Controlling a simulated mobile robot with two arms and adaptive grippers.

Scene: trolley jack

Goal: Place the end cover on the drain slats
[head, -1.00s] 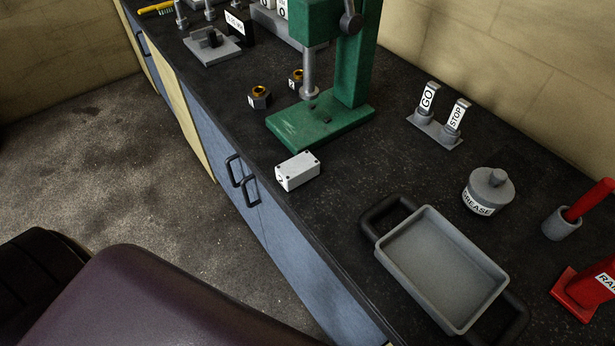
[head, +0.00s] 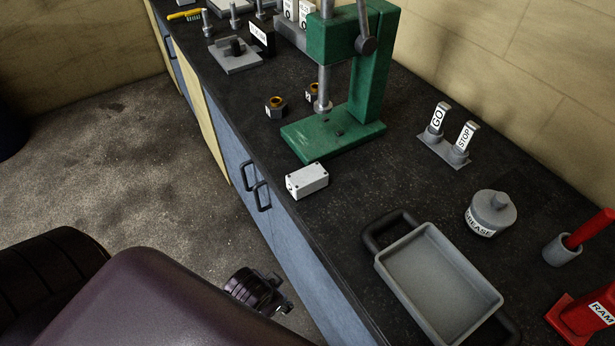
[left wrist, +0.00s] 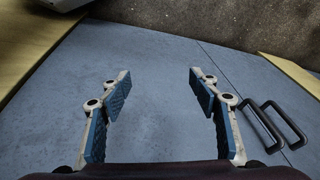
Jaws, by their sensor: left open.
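A small white block (head: 307,181) with dark dots at its corners lies on the dark bench near its front edge, beside the green press; it may be the end cover, but I cannot tell for sure. I cannot make out drain slats in either view. My left gripper (left wrist: 160,82) is open and empty in the left wrist view, in front of the blue cabinet doors. In the head view a dark gripper (head: 270,293) shows low in front of the bench, well apart from the white block. My right gripper cannot be identified.
The green press (head: 337,137) stands behind the block. A grey tray (head: 385,271) with black handles, a grease pot (head: 490,214), GO and STOP levers (head: 447,146) and a red ram (head: 590,318) occupy the right.

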